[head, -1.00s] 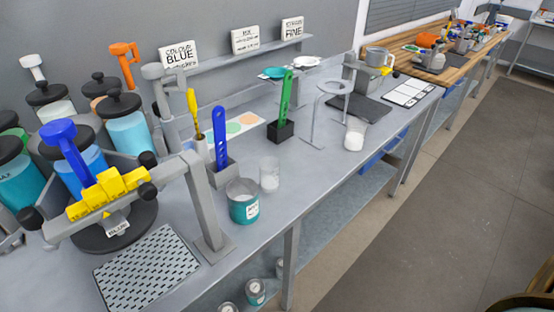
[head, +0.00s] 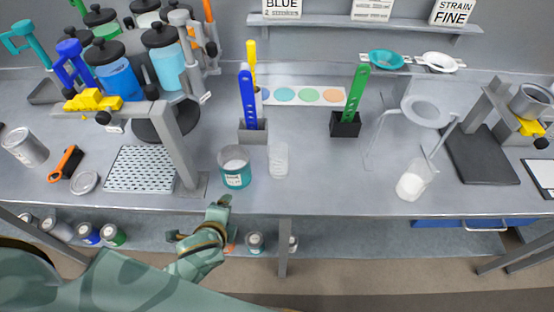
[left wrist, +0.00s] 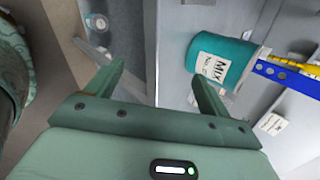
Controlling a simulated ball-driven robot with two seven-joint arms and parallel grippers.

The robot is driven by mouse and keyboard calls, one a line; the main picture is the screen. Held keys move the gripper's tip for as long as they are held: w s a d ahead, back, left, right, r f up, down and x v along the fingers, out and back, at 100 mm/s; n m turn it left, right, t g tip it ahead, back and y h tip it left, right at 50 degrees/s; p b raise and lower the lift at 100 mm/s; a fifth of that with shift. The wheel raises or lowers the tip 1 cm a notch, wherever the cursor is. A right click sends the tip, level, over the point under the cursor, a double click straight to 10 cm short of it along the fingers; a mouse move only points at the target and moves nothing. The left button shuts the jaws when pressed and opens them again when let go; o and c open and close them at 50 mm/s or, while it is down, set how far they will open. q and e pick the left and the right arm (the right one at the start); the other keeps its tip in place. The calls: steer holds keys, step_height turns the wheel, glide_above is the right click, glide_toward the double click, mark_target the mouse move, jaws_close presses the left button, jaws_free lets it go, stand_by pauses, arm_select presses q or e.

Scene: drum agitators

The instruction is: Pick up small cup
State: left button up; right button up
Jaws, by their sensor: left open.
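A small clear cup (head: 278,160) stands on the grey bench, just right of a teal MIX cup (head: 236,167). The teal cup has a whitish top. My left gripper (head: 200,222) is near the front edge of the bench, in front of and left of both cups. It is open and empty, with its fingers (left wrist: 155,82) apart in the left wrist view. That view shows the teal cup (left wrist: 222,62) beyond the right finger; I cannot make out the small cup there. My right gripper is not in view.
A blue strip in a grey holder (head: 252,132) stands behind the cups. A perforated mat (head: 140,169) and a grey post (head: 175,145) are on the left. A white-filled beaker (head: 413,182) stands farther right. Bench space between it and the small cup is clear.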

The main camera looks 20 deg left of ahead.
arm_select(q)
steer(key=w+d+r+m+t+h, duration=0.1)
steer(key=w+d+r+m+t, duration=0.15)
steer(key=r+m, duration=0.4)
steer(key=m+t+h, duration=0.2)
steer(key=m+t, duration=0.1)
steer(key=m, duration=1)
glide_toward(282, 149)
steer(key=shift+w+d+f+b, duration=0.15)
steer(key=shift+w+b, duration=0.1)
steer(key=shift+w, duration=0.15)
steer(key=shift+w+d+f+b, duration=0.1)
steer(key=shift+w+d+b, duration=0.1)
steer(key=shift+w, duration=0.2)
steer(key=shift+g, duration=0.25)
steer(key=x, duration=0.1)
steer(key=b+x, duration=0.1)
steer(key=x, duration=0.3)
steer(key=shift+w+a+r, duration=0.1)
steer(key=shift+w+a, duration=0.2)
steer(key=shift+a, duration=0.05)
steer(key=c, duration=1.1)
